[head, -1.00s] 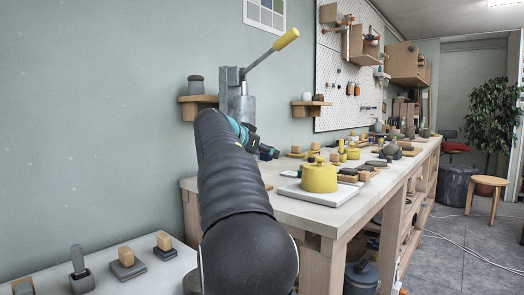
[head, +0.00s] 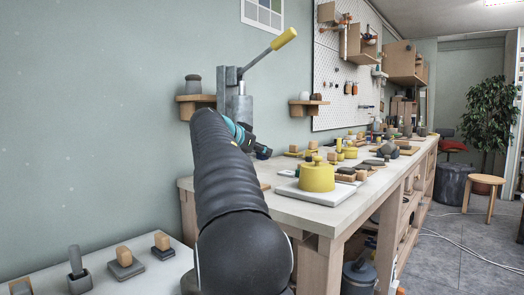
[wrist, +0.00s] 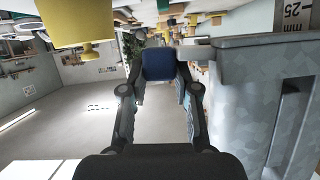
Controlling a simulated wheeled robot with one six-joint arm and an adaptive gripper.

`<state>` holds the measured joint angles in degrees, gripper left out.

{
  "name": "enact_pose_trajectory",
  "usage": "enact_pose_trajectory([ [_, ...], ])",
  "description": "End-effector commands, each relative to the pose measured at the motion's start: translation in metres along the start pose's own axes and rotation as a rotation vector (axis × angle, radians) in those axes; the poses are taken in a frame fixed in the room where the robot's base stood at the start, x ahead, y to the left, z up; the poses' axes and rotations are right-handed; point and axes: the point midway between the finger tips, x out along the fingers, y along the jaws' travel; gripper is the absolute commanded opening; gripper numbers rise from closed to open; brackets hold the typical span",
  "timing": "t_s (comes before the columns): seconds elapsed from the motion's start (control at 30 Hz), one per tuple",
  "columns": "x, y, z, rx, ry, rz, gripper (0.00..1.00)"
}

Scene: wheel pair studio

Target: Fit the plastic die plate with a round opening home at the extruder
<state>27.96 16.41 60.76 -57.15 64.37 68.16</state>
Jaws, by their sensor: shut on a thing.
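The extruder (head: 232,97) is a grey metal body with a yellow-tipped lever, standing behind my arm at the bench's left end. Its mottled grey side fills the right of the wrist view (wrist: 245,110), with a dark slot in it. My gripper (wrist: 160,88) is shut on a dark blue piece, seemingly the die plate (wrist: 159,64), held at its fingertips. The plate is beside the extruder and looks apart from it. Its round opening does not show. In the head view my arm hides most of the gripper and the extruder's lower part.
A yellow lidded pot (head: 317,177) stands on a white board on the bench, right of my arm. Small wooden shelves (head: 196,99) are on the wall. A low side table (head: 150,275) at lower left holds several small blocks. The floor at right is mostly open.

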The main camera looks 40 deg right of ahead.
Motion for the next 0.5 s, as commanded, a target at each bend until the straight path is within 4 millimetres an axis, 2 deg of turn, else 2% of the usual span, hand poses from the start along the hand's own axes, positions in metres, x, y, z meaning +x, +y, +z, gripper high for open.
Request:
enact_pose_trajectory([
  [0.5,-0.001,-0.015,0.003,0.000,-0.003,-0.008,0.00],
])
